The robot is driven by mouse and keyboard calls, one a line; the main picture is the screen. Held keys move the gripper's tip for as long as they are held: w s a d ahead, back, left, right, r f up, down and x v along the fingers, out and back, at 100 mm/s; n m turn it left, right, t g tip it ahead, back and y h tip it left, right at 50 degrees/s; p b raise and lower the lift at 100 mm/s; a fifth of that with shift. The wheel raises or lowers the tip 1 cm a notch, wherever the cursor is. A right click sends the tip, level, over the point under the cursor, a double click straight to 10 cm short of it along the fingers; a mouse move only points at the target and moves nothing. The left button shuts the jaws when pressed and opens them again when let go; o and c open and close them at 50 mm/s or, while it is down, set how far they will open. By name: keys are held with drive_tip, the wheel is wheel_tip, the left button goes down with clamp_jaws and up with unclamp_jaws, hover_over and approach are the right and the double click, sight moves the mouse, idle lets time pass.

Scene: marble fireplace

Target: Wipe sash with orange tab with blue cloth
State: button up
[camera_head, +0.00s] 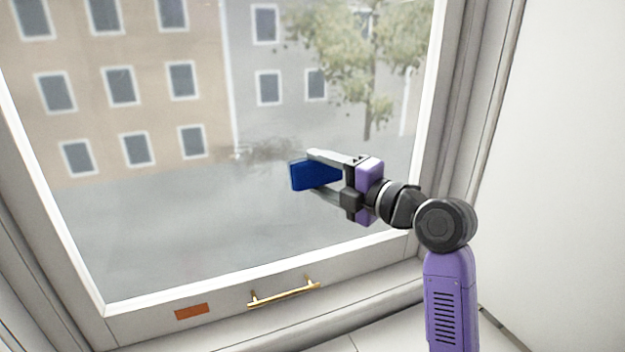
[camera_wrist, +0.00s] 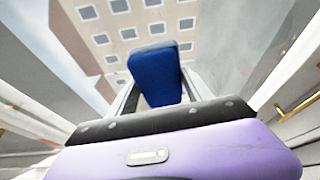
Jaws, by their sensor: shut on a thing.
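The sash (camera_head: 140,318) is a pale-framed window with a large glass pane. An orange tab (camera_head: 192,311) is on its bottom rail, left of a brass handle (camera_head: 284,293). A dark grey smudge (camera_head: 270,150) shows on the glass near the middle. My gripper (camera_head: 312,172) is shut on the blue cloth (camera_head: 300,176), a folded block, just below and right of the smudge. The cloth also shows between the fingers in the wrist view (camera_wrist: 156,75). I cannot tell whether the cloth touches the glass. The cloth and gripper may hide part of the smudge.
The window's right jamb (camera_head: 462,120) and a white wall (camera_head: 560,150) stand to the right. A pale sill (camera_head: 370,325) runs below the sash. The brass handle sticks out from the bottom rail. The space left of the cloth in front of the glass is clear.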

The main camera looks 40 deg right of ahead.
drive_tip(key=shift+s+d+b, duration=0.25)
drive_tip(key=shift+d+b, duration=0.05)
drive_tip(key=shift+d, duration=0.4)
drive_tip(key=shift+f, duration=0.1)
drive_tip(key=shift+w+b, duration=0.1)
drive_tip(key=shift+b, duration=0.25)
drive_tip(key=shift+a, duration=0.1)
